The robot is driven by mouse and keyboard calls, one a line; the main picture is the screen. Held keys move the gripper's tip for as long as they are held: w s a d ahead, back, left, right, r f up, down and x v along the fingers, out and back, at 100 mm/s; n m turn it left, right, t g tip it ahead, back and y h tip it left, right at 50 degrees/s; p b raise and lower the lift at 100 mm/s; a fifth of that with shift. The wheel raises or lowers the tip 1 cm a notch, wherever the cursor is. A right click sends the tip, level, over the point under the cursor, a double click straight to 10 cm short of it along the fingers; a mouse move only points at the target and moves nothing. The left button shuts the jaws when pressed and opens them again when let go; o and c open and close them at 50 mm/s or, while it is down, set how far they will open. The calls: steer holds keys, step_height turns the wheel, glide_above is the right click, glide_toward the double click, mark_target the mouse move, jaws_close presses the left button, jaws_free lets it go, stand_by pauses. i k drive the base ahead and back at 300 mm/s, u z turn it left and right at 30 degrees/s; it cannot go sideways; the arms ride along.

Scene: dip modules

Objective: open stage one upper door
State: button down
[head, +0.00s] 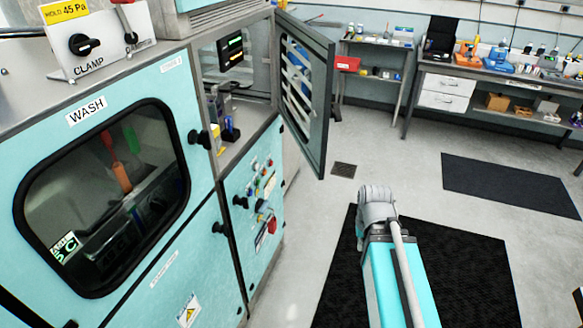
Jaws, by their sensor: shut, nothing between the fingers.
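A glazed upper door (318,112) with a dark frame stands swung open on the right side of the machine. The upper compartment (216,72) beside it is exposed, with a small lit display and some equipment inside. A small label (172,63) at the upper right of the teal front is too small to read surely. To its left, the WASH door (182,215) with a dark window is closed. My arm link, teal and grey, rises from the bottom right, apart from the doors. My gripper does not show.
Below the open compartment is a control panel (262,180) with knobs and a red button. Black mats (505,184) lie on the grey floor. A workbench (445,78) and shelves stand at the back. Floor between the machine and bench is largely clear.

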mark_target(321, 50)
steer(key=u, duration=0.2)
steer(key=k, duration=1.05)
steer(key=z, duration=0.7)
steer(key=i, duration=1)
steer(key=u, duration=0.05)
